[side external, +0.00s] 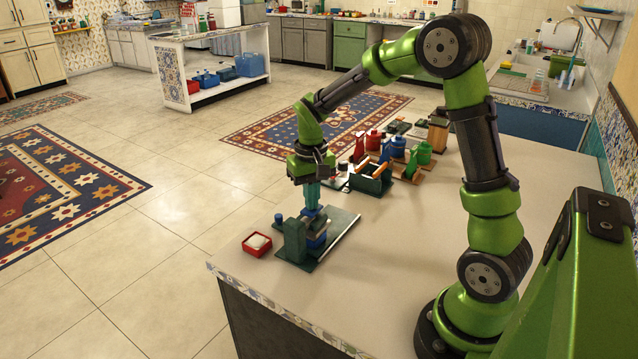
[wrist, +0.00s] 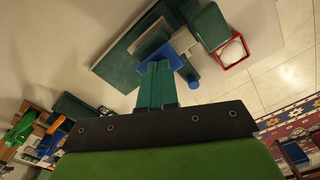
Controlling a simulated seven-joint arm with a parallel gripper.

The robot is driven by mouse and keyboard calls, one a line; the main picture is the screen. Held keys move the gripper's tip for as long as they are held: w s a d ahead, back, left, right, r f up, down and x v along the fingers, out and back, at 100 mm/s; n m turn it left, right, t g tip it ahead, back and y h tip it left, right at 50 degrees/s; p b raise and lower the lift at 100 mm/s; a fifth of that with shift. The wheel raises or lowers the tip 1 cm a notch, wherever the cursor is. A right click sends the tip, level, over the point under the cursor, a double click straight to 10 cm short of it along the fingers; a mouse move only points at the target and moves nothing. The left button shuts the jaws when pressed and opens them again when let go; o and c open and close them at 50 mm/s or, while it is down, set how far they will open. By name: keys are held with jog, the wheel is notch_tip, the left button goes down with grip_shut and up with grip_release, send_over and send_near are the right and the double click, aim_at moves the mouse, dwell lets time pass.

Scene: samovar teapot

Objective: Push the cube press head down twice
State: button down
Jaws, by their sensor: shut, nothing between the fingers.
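The press (side external: 340,236) stands near the counter's left edge on a flat dark green base plate. It has a green upright block (side external: 294,241) and a blue head (side external: 316,240). My gripper (side external: 312,205) points down directly above the head, its teal fingers together with nothing between them. In the wrist view the shut fingertips (wrist: 157,68) overlap the blue head (wrist: 156,45), partly hiding it. The base plate (wrist: 122,62) and green block (wrist: 208,26) lie beyond. I cannot tell whether the fingertips touch the head. No separate cube is clear under it.
A small red tray (side external: 257,252) with a white piece inside sits left of the press, near the counter edge. The counter (side external: 400,250) right of the press is clear.

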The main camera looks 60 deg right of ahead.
jog(key=shift+f, duration=0.6)
jog(key=shift+r, duration=1.55)
jog(key=shift+f, duration=0.15)
jog(key=shift+f, duration=1.4)
jog(key=shift+r, duration=1.55)
